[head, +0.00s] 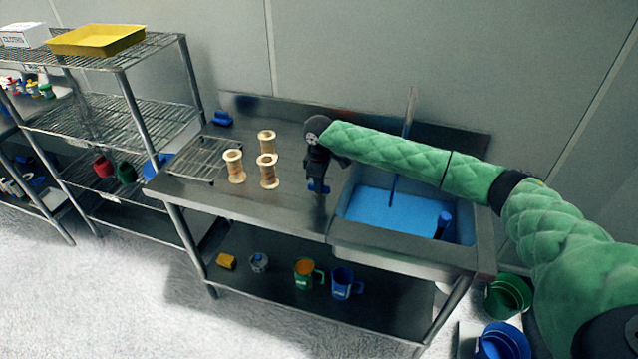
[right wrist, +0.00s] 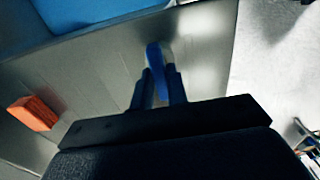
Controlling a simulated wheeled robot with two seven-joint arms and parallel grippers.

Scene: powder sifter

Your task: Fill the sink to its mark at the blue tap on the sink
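The sink (head: 345,240) is set in the right end of the steel counter and holds blue water (head: 385,211); no mark can be made out. My right gripper (head: 318,180) points down at the counter just left of the sink. In the right wrist view its fingers (right wrist: 160,88) sit closely on both sides of a blue handle (right wrist: 155,62) and look shut on it. The blue piece also shows below the gripper in the head view. My left gripper is out of view.
Several wooden spools (head: 267,171) and a wire rack (head: 200,160) stand left on the counter. An orange block (right wrist: 34,113) lies near the gripper. A dark blue cylinder (head: 443,224) stands in the sink. Mugs (head: 343,283) sit on the lower shelf.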

